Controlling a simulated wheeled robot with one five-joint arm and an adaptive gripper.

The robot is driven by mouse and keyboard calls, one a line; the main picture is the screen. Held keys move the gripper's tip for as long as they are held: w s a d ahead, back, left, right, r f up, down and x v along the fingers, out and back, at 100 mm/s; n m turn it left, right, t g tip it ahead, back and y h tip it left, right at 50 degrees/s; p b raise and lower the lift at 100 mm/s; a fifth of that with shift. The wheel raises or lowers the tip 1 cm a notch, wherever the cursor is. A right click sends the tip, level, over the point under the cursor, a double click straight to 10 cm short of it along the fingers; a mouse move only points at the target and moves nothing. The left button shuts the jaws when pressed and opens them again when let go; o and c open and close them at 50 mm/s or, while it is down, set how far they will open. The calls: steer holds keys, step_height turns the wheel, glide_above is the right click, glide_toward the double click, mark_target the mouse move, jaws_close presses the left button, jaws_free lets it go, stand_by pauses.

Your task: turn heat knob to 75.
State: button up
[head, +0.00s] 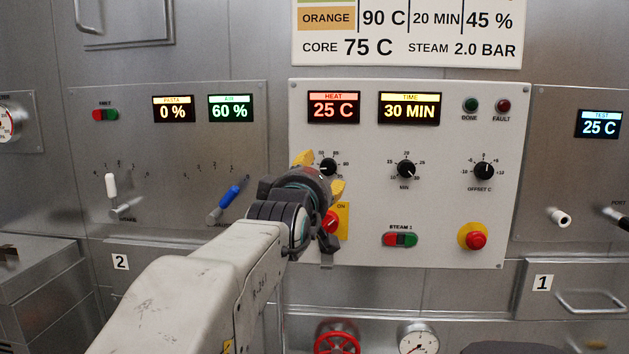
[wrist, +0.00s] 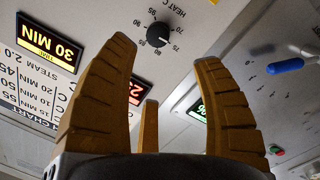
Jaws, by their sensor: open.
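The black heat knob (head: 328,167) sits on the white control panel (head: 450,130), under the heat display (head: 333,107), which reads 25 C. My gripper (head: 321,173) is open in front of the panel, and its yellow fingertips show on either side of the knob in the head view. The arm covers the lower left of the dial. In the wrist view the knob (wrist: 159,34) lies beyond the spread fingers, with nothing held between them. A gap seems to remain between the fingers and knob. Its pointer setting is too small to read surely.
The time knob (head: 405,169) and offset knob (head: 484,171) stand to the right. A blue-handled lever (head: 230,196) is at left. A red stop button (head: 476,238) and steam switch (head: 401,240) sit lower.

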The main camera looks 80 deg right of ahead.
steer(key=shift+a, duration=0.3)
